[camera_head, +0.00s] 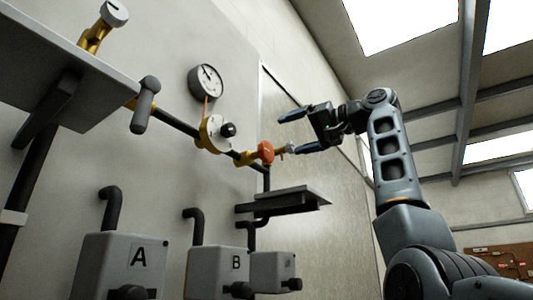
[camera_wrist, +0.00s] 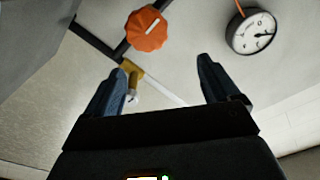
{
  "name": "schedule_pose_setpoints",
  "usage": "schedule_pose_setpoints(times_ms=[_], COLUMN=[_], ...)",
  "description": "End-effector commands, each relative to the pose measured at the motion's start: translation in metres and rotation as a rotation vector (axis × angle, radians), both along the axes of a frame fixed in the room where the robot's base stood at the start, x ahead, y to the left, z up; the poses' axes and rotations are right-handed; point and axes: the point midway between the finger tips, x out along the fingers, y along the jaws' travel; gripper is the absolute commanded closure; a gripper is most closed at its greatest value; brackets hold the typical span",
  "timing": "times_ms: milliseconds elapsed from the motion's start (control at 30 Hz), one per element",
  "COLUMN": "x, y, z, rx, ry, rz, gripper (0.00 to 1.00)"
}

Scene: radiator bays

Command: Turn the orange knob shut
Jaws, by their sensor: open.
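The orange knob (camera_head: 265,151) sits on a brass valve on the dark pipe along the wall in the head view. In the wrist view the orange knob (camera_wrist: 147,29) is at the top, left of centre, with a pale bar mark across its face. My gripper (camera_head: 293,131) is open and empty, just right of the knob in the head view. In the wrist view my gripper (camera_wrist: 163,86) has its two blue fingers spread wide. The knob lies beyond the fingertips, not between them, and no contact shows.
A round gauge (camera_wrist: 251,32) is at the upper right of the wrist view. A brass fitting (camera_wrist: 134,73) lies near the left finger.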

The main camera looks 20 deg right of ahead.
Motion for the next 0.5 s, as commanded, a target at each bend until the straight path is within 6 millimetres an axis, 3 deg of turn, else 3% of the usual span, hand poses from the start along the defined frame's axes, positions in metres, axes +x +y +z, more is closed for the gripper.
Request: schedule_pose_setpoints(times_ms=[200, 500], x=[0.009, 0.022], y=[0.006, 0.017], z=[-0.023, -0.027], rx=[-0.333, -0.426], ry=[-0.181, -0.235], rz=[0.018, 0.030], gripper=[0.11, 0.11])
